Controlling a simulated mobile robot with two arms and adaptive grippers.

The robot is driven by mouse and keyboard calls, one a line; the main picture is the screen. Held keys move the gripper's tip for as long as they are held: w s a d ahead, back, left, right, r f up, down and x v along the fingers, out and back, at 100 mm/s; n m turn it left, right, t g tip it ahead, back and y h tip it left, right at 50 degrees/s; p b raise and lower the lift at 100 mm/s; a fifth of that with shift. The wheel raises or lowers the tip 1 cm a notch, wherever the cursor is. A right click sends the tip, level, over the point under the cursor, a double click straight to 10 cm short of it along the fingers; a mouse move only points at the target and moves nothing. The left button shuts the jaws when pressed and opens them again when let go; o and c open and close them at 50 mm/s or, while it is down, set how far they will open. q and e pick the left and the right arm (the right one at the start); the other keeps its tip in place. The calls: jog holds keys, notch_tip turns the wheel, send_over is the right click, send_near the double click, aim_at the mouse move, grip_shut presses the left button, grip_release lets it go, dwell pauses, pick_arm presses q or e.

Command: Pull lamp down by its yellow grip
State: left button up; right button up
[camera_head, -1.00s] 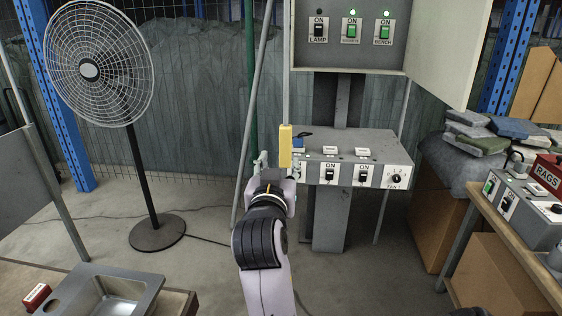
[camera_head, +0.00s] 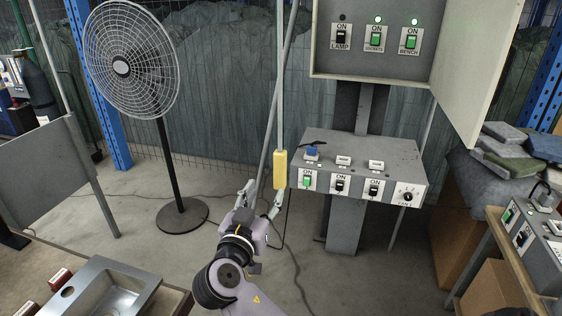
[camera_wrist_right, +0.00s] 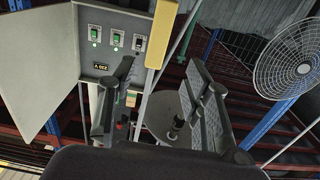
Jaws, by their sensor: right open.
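The yellow grip (camera_head: 280,168) hangs at the lower end of a thin pale rod that runs up out of the head view. The grip also shows at the top of the right wrist view (camera_wrist_right: 158,48). My right gripper (camera_head: 262,198) is open and empty, its fingers pointing up just below and left of the grip in the head view. In the wrist view the grip lies beyond the open fingers, and contact is not visible. The lamp cannot be made out for sure; a grey disc (camera_wrist_right: 165,118) shows between the fingers. My left gripper is not in view.
A switch box (camera_head: 375,40) with an open door and a sloped control panel (camera_head: 360,165) stand right of the grip. A standing fan (camera_head: 125,62) is at left. A sink (camera_head: 105,292) is at lower left, and a bench (camera_head: 510,258) at right.

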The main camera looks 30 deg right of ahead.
aim_at(279, 169)
jog(key=p+x, duration=0.3)
jog(key=x, duration=0.8)
jog(key=shift+w+d+r, duration=0.1)
jog(key=shift+w+d, duration=0.05)
jog(key=shift+d, duration=0.2)
jog(key=shift+w+d, duration=0.25)
jog(key=shift+d, duration=0.05)
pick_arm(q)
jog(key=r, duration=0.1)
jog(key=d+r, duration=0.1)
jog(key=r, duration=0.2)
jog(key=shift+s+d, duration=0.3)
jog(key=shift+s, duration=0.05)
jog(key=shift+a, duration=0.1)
pick_arm(e)
jog(key=shift+c, duration=0.6)
grip_shut()
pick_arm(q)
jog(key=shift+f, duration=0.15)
pick_arm(e)
jog(key=shift+f, duration=0.2)
